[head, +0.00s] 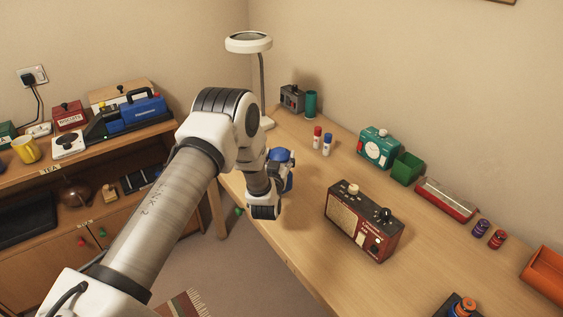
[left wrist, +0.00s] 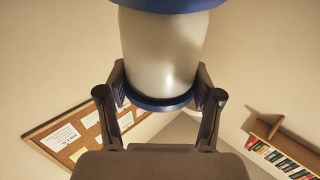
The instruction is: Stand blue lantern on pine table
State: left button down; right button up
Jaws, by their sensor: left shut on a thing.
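My left gripper (left wrist: 160,84) is shut on the blue lantern (left wrist: 163,48), with one finger on each side of its pale grey body. The lantern has a blue rim at the top and a blue ring at the bottom in the left wrist view. In the head view, blue parts of the lantern (head: 282,156) show just behind my left wrist, which hides most of it and the fingers. The lantern is over the left part of the pine table (head: 310,195); its height above the top cannot be told. My right gripper is out of view.
A red radio (head: 365,222) stands mid-table. Red and blue small bottles (head: 322,142), a teal clock (head: 378,147), a green bin (head: 408,167) and a red tray (head: 445,199) line the back. A lamp (head: 262,80) stands at the far corner. Bare tabletop lies left of the radio.

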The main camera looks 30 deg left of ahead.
pick_arm(q)
jog(key=f, duration=0.1)
jog(key=w+f+p, duration=0.1)
jog(key=f, duration=0.1)
jog(key=shift+f, duration=0.35)
jog(key=shift+f+b, duration=0.2)
jog(key=shift+b, duration=0.1)
jog(key=shift+c, duration=1)
grip_release()
jog(key=shift+r, duration=0.1)
jog(key=shift+r, duration=0.1)
jog(key=b+v, duration=0.1)
jog(key=v, duration=1.1)
